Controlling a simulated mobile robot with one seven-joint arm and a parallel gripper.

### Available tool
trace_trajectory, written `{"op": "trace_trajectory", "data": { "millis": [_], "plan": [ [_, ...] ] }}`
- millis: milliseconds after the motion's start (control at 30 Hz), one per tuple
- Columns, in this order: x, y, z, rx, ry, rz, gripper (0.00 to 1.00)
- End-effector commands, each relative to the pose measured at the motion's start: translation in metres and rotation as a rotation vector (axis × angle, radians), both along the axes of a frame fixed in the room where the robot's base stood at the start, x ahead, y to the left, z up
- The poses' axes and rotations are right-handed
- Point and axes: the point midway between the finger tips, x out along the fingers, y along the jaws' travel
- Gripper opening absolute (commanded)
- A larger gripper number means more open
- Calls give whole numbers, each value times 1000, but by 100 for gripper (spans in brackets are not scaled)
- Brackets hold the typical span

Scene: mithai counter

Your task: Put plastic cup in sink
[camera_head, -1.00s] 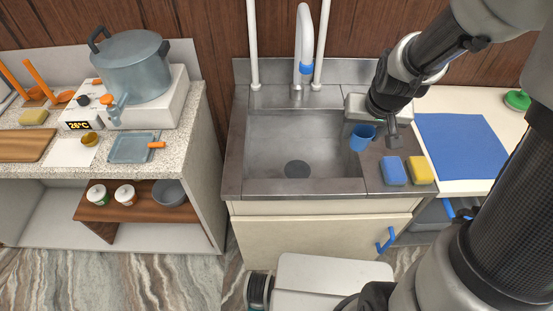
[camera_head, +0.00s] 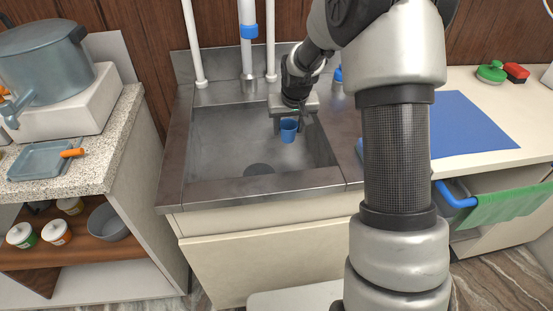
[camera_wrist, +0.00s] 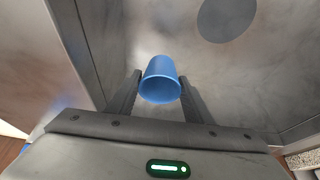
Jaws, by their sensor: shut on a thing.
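The blue plastic cup (camera_head: 288,131) is between the fingers of my gripper (camera_head: 291,122), over the right part of the sink basin. In the wrist view the cup (camera_wrist: 160,82) sits between the two fingertips of my gripper (camera_wrist: 160,88), which is shut on it. The steel sink (camera_head: 222,137) lies below, with its dark round drain (camera_head: 259,170) left of the cup in the head view. The drain also shows in the wrist view (camera_wrist: 227,16). I cannot tell how high the cup is above the basin floor.
The sink's front rim (camera_head: 262,187) and a faucet with a blue band (camera_head: 248,32) border the basin. A blue mat (camera_head: 467,124) lies on the right counter. A pot (camera_head: 45,65) and a tray (camera_head: 40,161) stand on the left counter. My arm hides part of the right counter.

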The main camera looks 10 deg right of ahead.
Motion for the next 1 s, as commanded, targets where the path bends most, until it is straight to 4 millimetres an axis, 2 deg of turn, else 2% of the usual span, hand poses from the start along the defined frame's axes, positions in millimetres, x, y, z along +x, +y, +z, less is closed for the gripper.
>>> {"op": "trace_trajectory", "data": {
  "millis": [33, 100, 267, 500, 900, 933, 1000],
  "plan": [
    [-1, 0, -13, 0, 3, 0, 24],
    [-1, 0, -21, 0, 2, 0, 24],
    [0, 0, -32, 0, 0, 0, 24],
    [-1, 0, -64, 0, 1, 0, 24],
    [0, 0, -69, 0, -1, 0, 24],
    [0, 0, -68, 0, -1, 0, 50],
    [0, 0, -68, 0, -1, 0, 61]
  ]
}}
